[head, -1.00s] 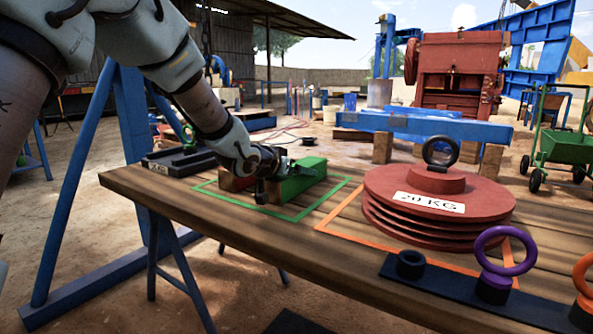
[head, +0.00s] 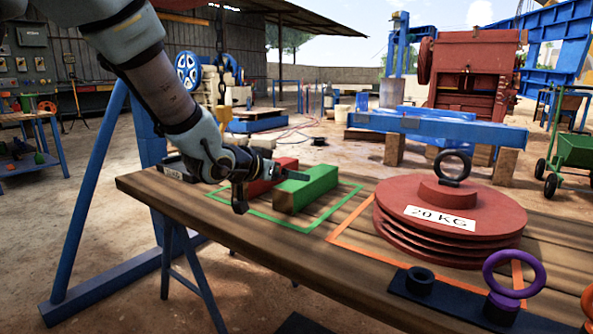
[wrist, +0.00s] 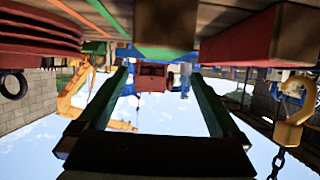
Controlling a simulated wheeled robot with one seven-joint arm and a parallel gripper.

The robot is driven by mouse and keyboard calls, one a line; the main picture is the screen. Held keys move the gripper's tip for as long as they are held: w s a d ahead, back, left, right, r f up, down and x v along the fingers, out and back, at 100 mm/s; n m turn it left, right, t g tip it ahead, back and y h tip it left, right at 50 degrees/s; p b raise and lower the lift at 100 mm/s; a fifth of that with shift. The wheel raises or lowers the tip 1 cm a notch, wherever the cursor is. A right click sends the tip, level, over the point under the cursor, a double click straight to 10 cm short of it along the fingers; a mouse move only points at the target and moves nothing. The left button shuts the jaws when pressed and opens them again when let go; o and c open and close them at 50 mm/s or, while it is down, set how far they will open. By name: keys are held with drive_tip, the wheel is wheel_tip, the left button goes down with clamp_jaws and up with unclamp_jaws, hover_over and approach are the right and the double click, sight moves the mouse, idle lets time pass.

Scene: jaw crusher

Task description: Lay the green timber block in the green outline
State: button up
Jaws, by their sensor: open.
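The green timber block (head: 312,186) lies flat on the wooden table, inside the visible lines of the green outline (head: 262,214). The outline's back part is hidden behind the blocks and my gripper. My gripper (head: 264,188) is open, in front of and just above the blocks, with one finger across the view of the green block. In the wrist view, which looks upside down, my gripper (wrist: 158,76) has only background between its fingers. The green block's bare wood end (wrist: 166,22) shows beyond the fingertips there.
A red block (head: 262,184) lies close left of the green one; it also shows in the wrist view (wrist: 237,42). A stack of red 20 KG discs (head: 445,222) stands to the right on an orange outline (head: 345,240). A black strip with rings (head: 455,308) lies at the front right.

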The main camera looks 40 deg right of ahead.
drive_tip(key=shift+s+a+r, duration=0.15)
drive_tip(key=shift+a+r, duration=0.1)
drive_tip(key=shift+a, duration=0.3)
drive_tip(key=shift+a, duration=0.1)
